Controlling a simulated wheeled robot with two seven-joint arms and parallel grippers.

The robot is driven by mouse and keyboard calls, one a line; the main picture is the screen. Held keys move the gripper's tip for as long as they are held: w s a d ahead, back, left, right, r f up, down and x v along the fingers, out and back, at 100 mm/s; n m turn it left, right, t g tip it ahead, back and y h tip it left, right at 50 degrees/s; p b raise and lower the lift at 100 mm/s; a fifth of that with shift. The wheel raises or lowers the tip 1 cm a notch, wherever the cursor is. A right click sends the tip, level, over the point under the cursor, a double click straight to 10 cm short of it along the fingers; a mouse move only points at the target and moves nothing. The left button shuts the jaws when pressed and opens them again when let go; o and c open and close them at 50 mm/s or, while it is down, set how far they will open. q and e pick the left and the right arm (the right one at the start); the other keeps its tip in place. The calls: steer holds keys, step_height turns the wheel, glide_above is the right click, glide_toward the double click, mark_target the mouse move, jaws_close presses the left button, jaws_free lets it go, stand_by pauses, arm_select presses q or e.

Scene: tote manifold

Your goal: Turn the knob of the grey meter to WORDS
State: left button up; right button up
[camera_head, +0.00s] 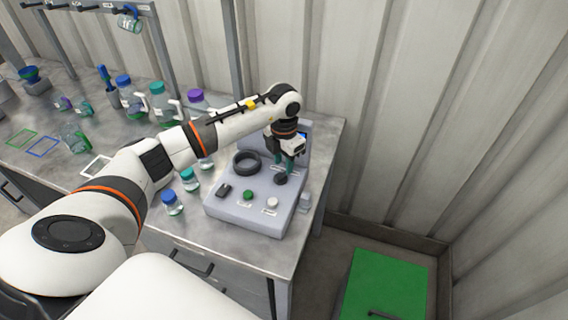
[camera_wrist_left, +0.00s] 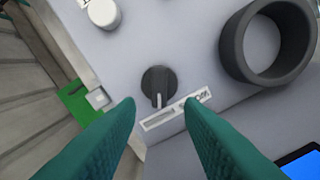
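The grey meter (camera_head: 238,212) stands on the right end of the metal bench. Its small dark knob (camera_head: 281,179) is on the right of its top face. In the left wrist view the dark round knob (camera_wrist_left: 158,80) has a white pointer mark aimed down at a white label (camera_wrist_left: 178,108). The label's lettering is partly readable, and a finger covers some of it. My left gripper (camera_head: 286,163) is above the knob, pointing down. In the left wrist view its green fingers (camera_wrist_left: 160,104) are apart, with nothing between them. My right gripper is out of view.
A black ring (camera_head: 246,162), a green button (camera_head: 247,195) and a white knob (camera_head: 272,203) are also on the meter. A blue-lit screen (camera_head: 303,136) is behind my gripper. Several capped bottles, one blue-capped (camera_head: 172,203), stand left of the meter. A corrugated wall is behind.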

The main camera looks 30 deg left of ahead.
arm_select(q)
steer(key=shift+f, duration=1.35)
steer(key=shift+c, duration=0.5)
jaws_close()
steer(key=shift+w+a+n, duration=0.1)
steer(key=shift+a+n, duration=0.05)
steer(key=shift+n, duration=1.05)
steer(key=n+b, duration=0.1)
steer(key=n, duration=0.2)
steer(key=shift+a+n, duration=0.15)
steer(key=shift+n, duration=0.15)
steer(key=n, duration=0.5)
steer(key=shift+a+n, duration=0.25)
steer(key=shift+n, duration=0.05)
steer(key=shift+r+n, duration=0.1)
steer(key=shift+n, duration=0.2)
